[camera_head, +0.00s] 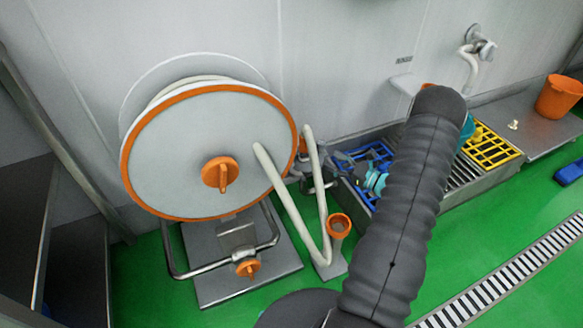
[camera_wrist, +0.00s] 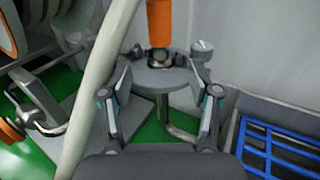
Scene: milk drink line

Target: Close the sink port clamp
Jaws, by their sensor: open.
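My gripper (camera_wrist: 161,82) is open in the wrist view, its two fingers on either side of a round grey metal plate (camera_wrist: 165,82). A small metal fitting (camera_wrist: 160,59) sits on this plate with an orange cylinder (camera_wrist: 160,22) upright above it. A round metal knob (camera_wrist: 202,47) shows at the plate's right rear edge; it may belong to the clamp, but I cannot tell the clamp's state. A bent metal pipe (camera_wrist: 176,130) runs below the plate. Contact between fingers and plate is unclear.
A large hose reel (camera_head: 215,140) stands on the left, its pale hose (camera_head: 290,200) looping down close by; the hose (camera_wrist: 100,90) also crosses the wrist view. A metal sink (camera_head: 470,180) with blue and yellow racks lies right. Green floor (camera_head: 480,240) is open in front.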

